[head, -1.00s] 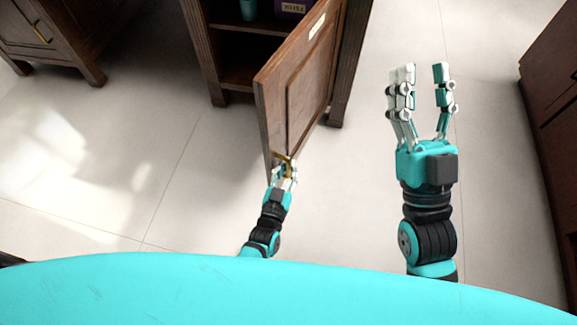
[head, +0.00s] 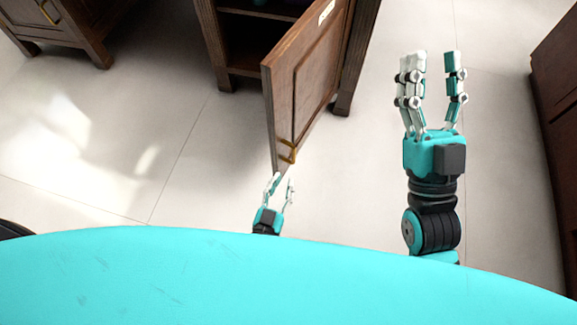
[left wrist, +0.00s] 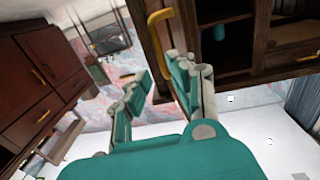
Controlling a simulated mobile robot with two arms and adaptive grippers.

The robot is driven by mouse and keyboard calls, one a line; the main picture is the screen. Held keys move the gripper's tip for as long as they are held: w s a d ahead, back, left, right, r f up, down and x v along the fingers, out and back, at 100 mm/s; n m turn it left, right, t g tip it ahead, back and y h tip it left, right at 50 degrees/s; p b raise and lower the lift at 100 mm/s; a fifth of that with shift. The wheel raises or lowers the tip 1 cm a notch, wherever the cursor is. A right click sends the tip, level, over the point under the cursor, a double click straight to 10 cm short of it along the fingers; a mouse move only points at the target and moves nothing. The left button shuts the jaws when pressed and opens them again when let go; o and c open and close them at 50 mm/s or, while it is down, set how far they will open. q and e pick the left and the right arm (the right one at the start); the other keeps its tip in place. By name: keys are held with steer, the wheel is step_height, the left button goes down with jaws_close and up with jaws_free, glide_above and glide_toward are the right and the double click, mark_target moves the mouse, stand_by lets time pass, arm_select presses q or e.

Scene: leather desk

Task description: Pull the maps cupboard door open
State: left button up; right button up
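The maps cupboard door (head: 308,85) is brown wood and stands swung wide open from the cupboard (head: 238,60), with its inside shelf partly showing. Its brass handle (head: 287,151) is near the door's free edge; it also shows in the left wrist view (left wrist: 153,30). My left gripper (head: 280,182) is open and empty, just below the handle and apart from it. In the left wrist view its fingers (left wrist: 165,88) are spread. My right gripper (head: 433,62) is open and empty, to the right of the door.
Another wooden cabinet (head: 62,30) with a brass handle stands at the upper left. A dark wooden cabinet (head: 556,85) is at the right edge. The pale tiled floor (head: 130,130) between them is clear.

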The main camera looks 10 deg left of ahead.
arm_select(q)
steer(key=shift+s+a, duration=0.2)
steer(key=shift+s, duration=1)
